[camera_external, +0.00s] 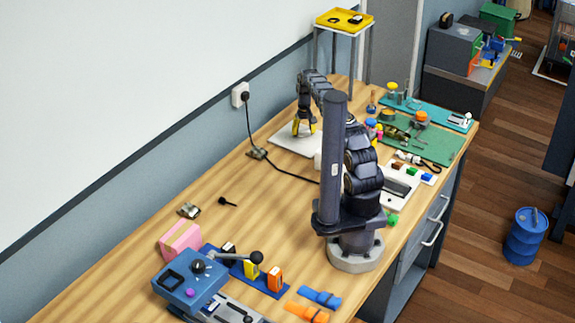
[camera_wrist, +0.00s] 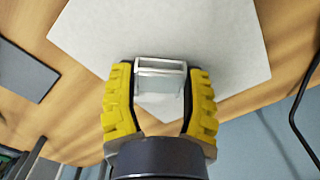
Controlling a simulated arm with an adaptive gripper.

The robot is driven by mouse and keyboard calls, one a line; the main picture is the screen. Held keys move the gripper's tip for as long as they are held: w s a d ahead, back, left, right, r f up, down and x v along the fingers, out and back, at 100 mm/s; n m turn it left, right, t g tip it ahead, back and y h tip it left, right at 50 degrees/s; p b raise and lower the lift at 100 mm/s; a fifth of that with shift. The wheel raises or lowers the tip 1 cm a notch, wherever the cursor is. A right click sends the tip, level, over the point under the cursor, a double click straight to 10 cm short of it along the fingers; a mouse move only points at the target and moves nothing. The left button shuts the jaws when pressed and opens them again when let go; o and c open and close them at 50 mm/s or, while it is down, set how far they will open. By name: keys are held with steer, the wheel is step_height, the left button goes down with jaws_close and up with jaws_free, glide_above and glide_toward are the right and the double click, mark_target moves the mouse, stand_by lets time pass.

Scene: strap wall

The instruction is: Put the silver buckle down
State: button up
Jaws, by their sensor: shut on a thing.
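The silver buckle (camera_wrist: 160,68) is a small rectangular metal frame in the wrist view. It sits between the yellow fingertips of my gripper (camera_wrist: 160,84), which is shut on it. Behind it in that view is a white sheet or board (camera_wrist: 215,35). In the external view my gripper (camera_external: 304,129) points down over the white board (camera_external: 286,142) on the workbench. The buckle is too small to make out there. I cannot tell whether the buckle touches the board.
A black cable runs from a wall socket (camera_external: 240,95) across the wooden bench (camera_external: 160,222). A yellow-topped stand (camera_external: 343,20) is at the back. Green mats (camera_external: 440,147) with small items lie to the right. A blue machine (camera_external: 190,280) and a pink block (camera_external: 180,241) are in front.

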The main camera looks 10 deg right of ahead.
steer(key=shift+f, duration=0.15)
steer(key=o, duration=1)
steer(key=shift+o, duration=0.2)
